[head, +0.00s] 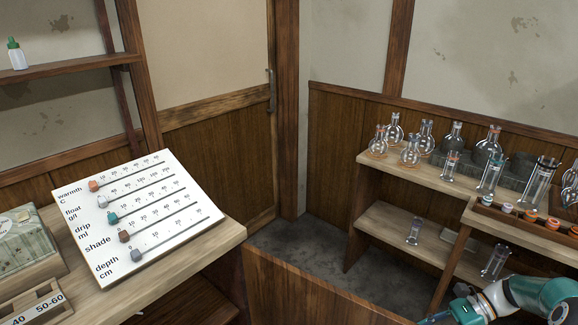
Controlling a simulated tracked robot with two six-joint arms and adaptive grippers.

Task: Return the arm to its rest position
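My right arm, teal and grey, comes in at the lower right corner, in front of the shelf unit. Its far end, with what looks like part of my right gripper (440,318), is cut by the bottom edge of the head view. The fingers do not show clearly, and nothing held is visible. My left arm and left gripper are not in view.
A slanted slider board (150,215) stands on the wooden bench (205,252) at left. A shelf unit (408,181) with glass flasks and cylinders stands at right, close to my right arm. A low wooden panel (300,292) stands between them.

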